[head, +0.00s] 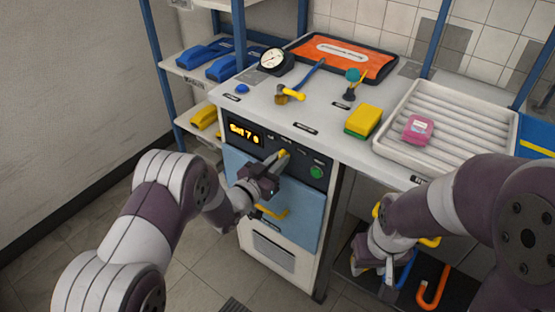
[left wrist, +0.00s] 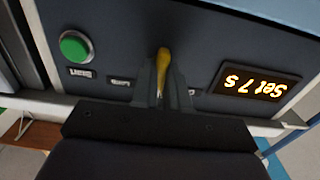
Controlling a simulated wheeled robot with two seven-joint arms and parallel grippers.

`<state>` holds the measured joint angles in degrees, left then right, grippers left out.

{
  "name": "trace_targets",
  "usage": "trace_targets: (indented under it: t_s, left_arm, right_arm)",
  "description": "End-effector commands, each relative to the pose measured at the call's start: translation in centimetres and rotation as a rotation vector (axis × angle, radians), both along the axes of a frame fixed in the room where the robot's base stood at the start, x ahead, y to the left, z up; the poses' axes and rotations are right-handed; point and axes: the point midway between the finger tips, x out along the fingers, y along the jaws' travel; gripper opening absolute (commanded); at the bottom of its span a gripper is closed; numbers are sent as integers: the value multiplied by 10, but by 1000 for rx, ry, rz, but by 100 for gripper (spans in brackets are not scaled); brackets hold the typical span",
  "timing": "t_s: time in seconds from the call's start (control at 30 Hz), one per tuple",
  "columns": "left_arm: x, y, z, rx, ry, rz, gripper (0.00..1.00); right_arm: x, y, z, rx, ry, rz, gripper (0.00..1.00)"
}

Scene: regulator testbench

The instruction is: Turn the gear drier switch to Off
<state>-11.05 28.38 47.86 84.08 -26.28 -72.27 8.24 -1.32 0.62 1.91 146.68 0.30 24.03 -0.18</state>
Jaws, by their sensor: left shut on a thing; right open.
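The gear drier is a cabinet with a dark control panel (head: 257,141) and a light blue door (head: 235,167). Its display (head: 244,133) glows orange; in the left wrist view the display (left wrist: 255,84) reads "Set 7 s" upside down. A yellow switch knob (head: 283,154) sits mid-panel. My left gripper (head: 274,165) is at the panel. In the left wrist view, my left gripper (left wrist: 163,95) is shut on the yellow switch (left wrist: 163,65), one finger on each side. A green button (head: 317,172) is right of the switch. My right gripper (head: 375,265) is low at the right; its fingers are partly hidden.
The worktop holds a gauge (head: 274,61), a yellow-headed hammer (head: 291,94), a yellow-green sponge (head: 363,120) and a white ribbed tray (head: 475,122) with a pink item (head: 418,129). A yellow door handle (head: 271,212) lies below my left gripper. An orange hook (head: 433,286) is near my right gripper.

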Motion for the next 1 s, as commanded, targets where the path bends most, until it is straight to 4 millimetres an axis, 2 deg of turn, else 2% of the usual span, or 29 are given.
trace_targets:
  t_s: [0.6, 1.0]
  left_arm:
    - [0, 1, 0, -460, 339, 1, 0]
    - [0, 1, -1, -660, 485, 2, 0]
  right_arm:
    - [0, 0, 21, 0, 0, 0, 43]
    - [0, 0, 29, 0, 0, 0, 43]
